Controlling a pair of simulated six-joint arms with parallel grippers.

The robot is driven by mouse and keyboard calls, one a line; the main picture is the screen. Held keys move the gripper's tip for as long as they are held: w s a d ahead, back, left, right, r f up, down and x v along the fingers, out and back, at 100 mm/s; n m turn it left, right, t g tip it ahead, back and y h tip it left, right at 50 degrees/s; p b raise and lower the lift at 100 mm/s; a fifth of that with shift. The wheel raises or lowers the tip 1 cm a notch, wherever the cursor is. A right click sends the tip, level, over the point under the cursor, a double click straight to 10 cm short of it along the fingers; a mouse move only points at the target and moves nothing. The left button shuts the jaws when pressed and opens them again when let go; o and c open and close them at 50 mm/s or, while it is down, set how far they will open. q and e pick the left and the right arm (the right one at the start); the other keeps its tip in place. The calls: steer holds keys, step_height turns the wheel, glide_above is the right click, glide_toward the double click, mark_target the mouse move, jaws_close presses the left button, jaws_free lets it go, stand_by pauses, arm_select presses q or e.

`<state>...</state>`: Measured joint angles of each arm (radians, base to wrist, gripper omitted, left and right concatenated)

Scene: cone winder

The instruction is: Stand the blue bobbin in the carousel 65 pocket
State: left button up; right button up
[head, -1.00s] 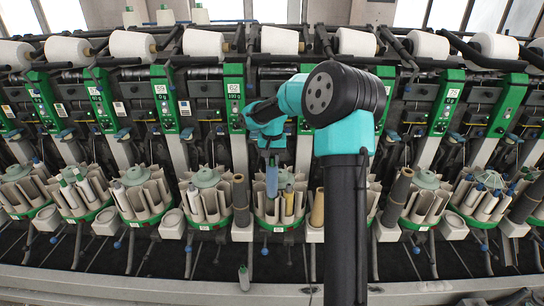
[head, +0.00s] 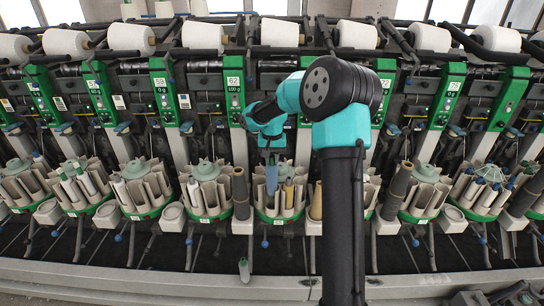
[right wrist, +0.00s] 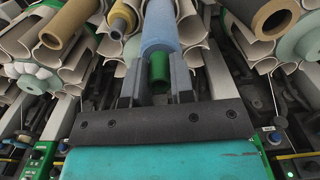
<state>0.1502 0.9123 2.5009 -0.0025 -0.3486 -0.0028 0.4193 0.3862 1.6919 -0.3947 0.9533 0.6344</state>
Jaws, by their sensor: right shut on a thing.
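The blue bobbin (head: 271,180) is upright in the head view, low over the middle carousel (head: 278,214), the one right of the unit marked 62. My right gripper (head: 270,148) is above it, mostly hidden by my own arm. In the right wrist view my right gripper (right wrist: 157,88) is shut on the green end (right wrist: 159,66) of the blue bobbin (right wrist: 161,30). The bobbin's far end is out of that view, so I cannot tell how deep it sits in a pocket. My left gripper is not in view.
A yellow bobbin (head: 289,193) stands in the same carousel. A dark tube (head: 240,190) is left of it and a tan tube (head: 316,202) right of it. Other loaded carousels (head: 208,188) flank them. Machine panels (head: 235,95) rise behind.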

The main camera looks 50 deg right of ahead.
mark_target(272, 164)
steer(key=shift+f, duration=1.7)
steer(key=shift+f, duration=3.3)
steer(key=o, duration=0.9)
steer(key=shift+r, duration=0.1)
step_height(272, 164, up, 17)
steer(key=shift+r, duration=0.15)
